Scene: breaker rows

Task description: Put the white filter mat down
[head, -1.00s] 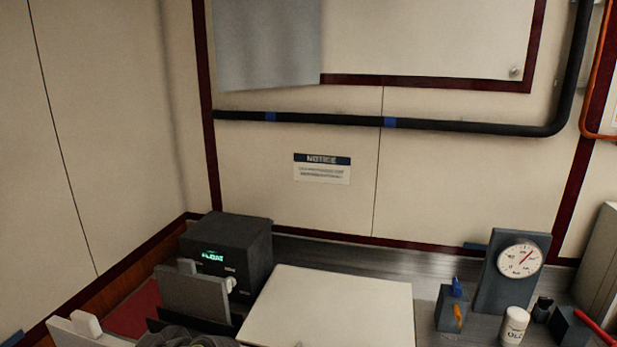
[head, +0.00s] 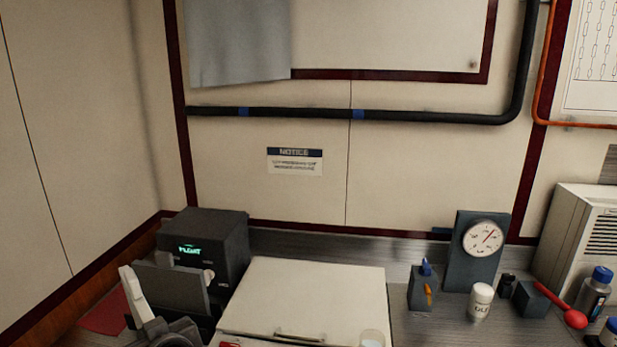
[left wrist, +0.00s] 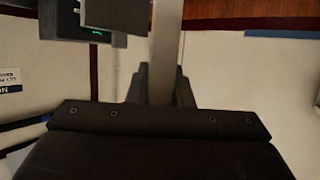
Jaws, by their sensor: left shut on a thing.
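The white filter mat (head: 136,294) shows in the head view as a narrow, pale upright strip at the lower left, seen nearly edge-on. My left gripper (head: 150,324) is at the bottom of that view, just below it, partly cut off by the frame. In the left wrist view a pale, thin strip of the mat (left wrist: 166,45) runs up between the two dark fingers of my left gripper (left wrist: 161,82), which are shut on it. My right gripper is in neither view.
A grey upright plate (head: 172,287) stands close right of the mat, before a black box (head: 207,243) with a green display. A red surface (head: 103,316) lies to the left. A white lidded case (head: 310,291), gauge (head: 482,238) and white bottle (head: 481,301) stand to the right.

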